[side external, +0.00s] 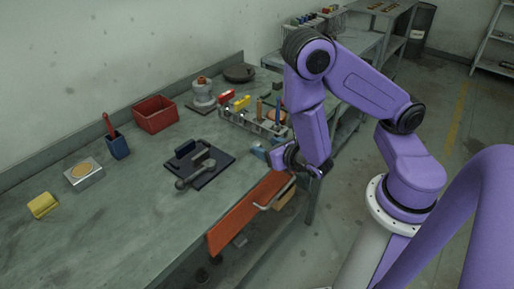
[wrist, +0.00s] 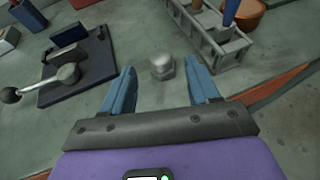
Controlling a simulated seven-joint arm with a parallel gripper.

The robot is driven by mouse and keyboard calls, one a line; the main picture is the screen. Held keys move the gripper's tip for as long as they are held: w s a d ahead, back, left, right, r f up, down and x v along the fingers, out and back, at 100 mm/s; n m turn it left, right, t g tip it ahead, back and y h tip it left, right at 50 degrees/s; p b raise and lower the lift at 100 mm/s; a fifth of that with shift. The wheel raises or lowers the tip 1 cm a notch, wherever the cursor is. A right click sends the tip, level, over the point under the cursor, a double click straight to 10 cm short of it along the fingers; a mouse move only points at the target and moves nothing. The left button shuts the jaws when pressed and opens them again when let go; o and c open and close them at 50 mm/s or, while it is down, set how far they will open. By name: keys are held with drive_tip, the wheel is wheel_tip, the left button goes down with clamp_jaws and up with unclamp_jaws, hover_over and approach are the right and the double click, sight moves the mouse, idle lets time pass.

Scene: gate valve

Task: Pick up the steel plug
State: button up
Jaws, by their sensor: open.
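The steel plug (wrist: 162,67), a small pale grey piece with a rounded top, stands on the green-grey bench in the wrist view. My gripper (wrist: 160,73) is open, with one blue finger left of the plug and one right of it. There is visible space between the plug and each finger, and nothing is held. In the side view my gripper (side external: 263,152) is low at the front edge of the bench, and I cannot make out the plug there.
A grey rack (wrist: 212,38) with upright tools stands close to my right finger. A dark plate (wrist: 78,68) with a ball-ended lever lies to the left. A red bin (side external: 155,114), blue cup (side external: 118,146) and yellow block (side external: 43,205) are farther along. An orange drawer front (side external: 245,215) hangs below the edge.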

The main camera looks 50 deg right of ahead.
sight(257, 143)
drive_tip(key=shift+x, duration=1.75)
clamp_jaws()
drive_tip(key=shift+r, duration=0.1)
